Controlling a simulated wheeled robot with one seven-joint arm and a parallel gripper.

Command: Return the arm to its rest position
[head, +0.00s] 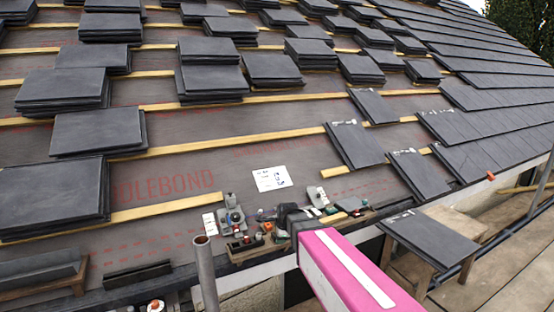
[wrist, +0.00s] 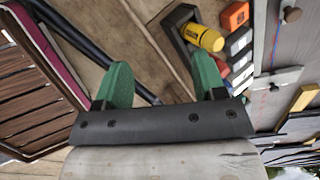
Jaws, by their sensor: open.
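My gripper (wrist: 162,78) shows in the wrist view with its two green fingers spread apart. It is open and nothing is between the fingers. Brown boards lie behind it. In the head view a pink link of mine with a white stripe (head: 350,270) reaches up from the bottom edge toward the eave. The gripper's fingers cannot be made out there.
Slate stacks (head: 80,195) rest on the battens (head: 180,208). Laid slates cover the right side. Small tools (head: 240,225) crowd the eave beside a scaffold pole (head: 205,270). One slate (head: 430,238) lies on a wooden stand (head: 455,222). A yellow cylinder (wrist: 205,38) is near the right finger.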

